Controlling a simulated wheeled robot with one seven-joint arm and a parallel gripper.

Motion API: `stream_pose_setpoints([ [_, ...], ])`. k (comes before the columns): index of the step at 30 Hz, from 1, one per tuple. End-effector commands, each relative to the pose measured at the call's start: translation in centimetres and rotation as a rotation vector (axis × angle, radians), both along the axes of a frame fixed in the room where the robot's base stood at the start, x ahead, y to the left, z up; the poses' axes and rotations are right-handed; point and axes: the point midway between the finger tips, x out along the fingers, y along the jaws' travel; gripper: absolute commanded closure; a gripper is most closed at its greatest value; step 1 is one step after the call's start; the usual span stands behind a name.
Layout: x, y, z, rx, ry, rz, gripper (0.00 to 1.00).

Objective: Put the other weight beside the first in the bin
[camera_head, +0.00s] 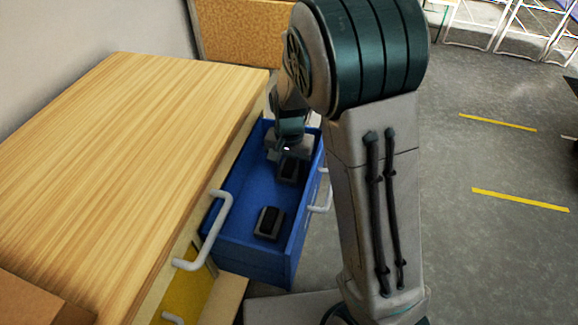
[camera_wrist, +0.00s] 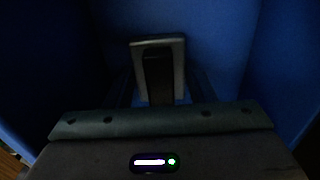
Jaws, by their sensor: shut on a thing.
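The bin is a blue open drawer (camera_head: 238,245) pulled out from the wooden cabinet. One weight (camera_head: 268,222), a small grey block with a black middle, lies on the bin's floor near its front end in the head view. The other weight (camera_head: 291,170) is inside the bin farther back, apart from the first. My gripper (camera_head: 288,157) reaches down into the bin and is shut on this other weight. In the wrist view the held weight (camera_wrist: 178,50) stands out between the dark fingers, with blue bin walls around it. I cannot tell whether it touches the floor.
The wooden cabinet top (camera_head: 130,130) is bare across its middle, with a brown box (camera_head: 35,300) at the near left corner. White handles (camera_head: 215,230) stick out beside the bin. A yellow drawer (camera_head: 188,297) shows below. Grey floor lies open to the right.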

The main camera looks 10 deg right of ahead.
Motion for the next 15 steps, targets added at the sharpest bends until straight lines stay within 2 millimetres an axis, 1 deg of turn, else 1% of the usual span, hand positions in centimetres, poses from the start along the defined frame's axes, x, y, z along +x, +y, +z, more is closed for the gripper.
stream_pose_setpoints([
  [5, 0.08, 0.00, 0.19, 0.001, -0.003, 0.000, 0.92],
  [9, 0.06, 0.00, -0.23, 0.000, -0.002, -0.001, 0.92],
  [10, 0.03, -0.01, -0.17, 0.001, -0.001, -0.001, 0.42],
  [11, 0.03, 0.00, -0.15, 0.001, -0.001, 0.000, 0.34],
  [12, 0.02, 0.00, -0.15, 0.001, -0.001, 0.000, 0.29],
  [15, 0.02, 0.00, -0.15, 0.001, -0.001, 0.000, 0.29],
])
